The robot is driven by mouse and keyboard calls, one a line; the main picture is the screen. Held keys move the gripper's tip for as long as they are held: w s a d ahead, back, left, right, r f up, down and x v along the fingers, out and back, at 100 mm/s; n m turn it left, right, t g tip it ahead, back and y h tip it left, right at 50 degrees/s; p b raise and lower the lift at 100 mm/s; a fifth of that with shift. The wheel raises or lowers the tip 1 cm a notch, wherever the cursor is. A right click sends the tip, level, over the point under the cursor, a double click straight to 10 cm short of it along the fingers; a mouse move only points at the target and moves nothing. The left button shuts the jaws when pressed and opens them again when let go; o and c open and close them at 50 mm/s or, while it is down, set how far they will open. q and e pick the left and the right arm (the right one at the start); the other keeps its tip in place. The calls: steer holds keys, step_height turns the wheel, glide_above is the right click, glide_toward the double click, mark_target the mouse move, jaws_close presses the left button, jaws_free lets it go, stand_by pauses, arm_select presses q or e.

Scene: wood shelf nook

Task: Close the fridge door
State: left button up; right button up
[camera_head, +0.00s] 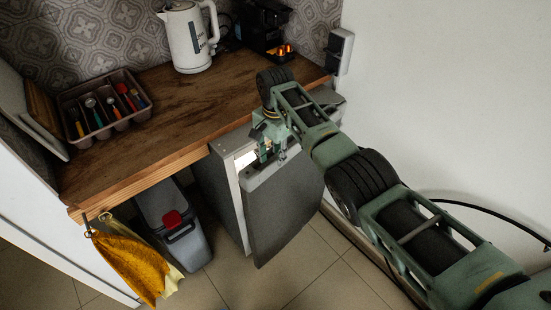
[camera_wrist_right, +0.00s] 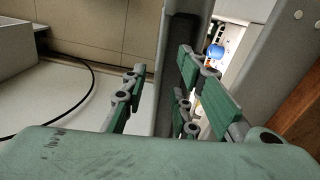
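The small fridge under the counter has a dark grey door (camera_head: 285,205), which stands partly open. The lit inside of the fridge (camera_head: 245,159) shows through the gap. My right gripper (camera_head: 267,153) is at the top of the door, by this gap. In the right wrist view the gripper's green fingers (camera_wrist_right: 160,75) are spread apart, with the dark door edge (camera_wrist_right: 178,70) showing between them. Whether a finger touches the door is unclear. A blue-topped item (camera_wrist_right: 215,52) shows inside the fridge. My left gripper is not in view.
The wooden counter (camera_head: 190,100) above holds a white kettle (camera_head: 188,38), a cutlery tray (camera_head: 103,103) and a dark coffee machine (camera_head: 262,22). A grey bin (camera_head: 172,222) stands left of the fridge. A yellow cloth (camera_head: 130,265) hangs at the counter's end. The floor before the door is clear.

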step_height(320, 180, up, 9)
stand_by(0.3)
steer(key=shift+c, duration=0.2)
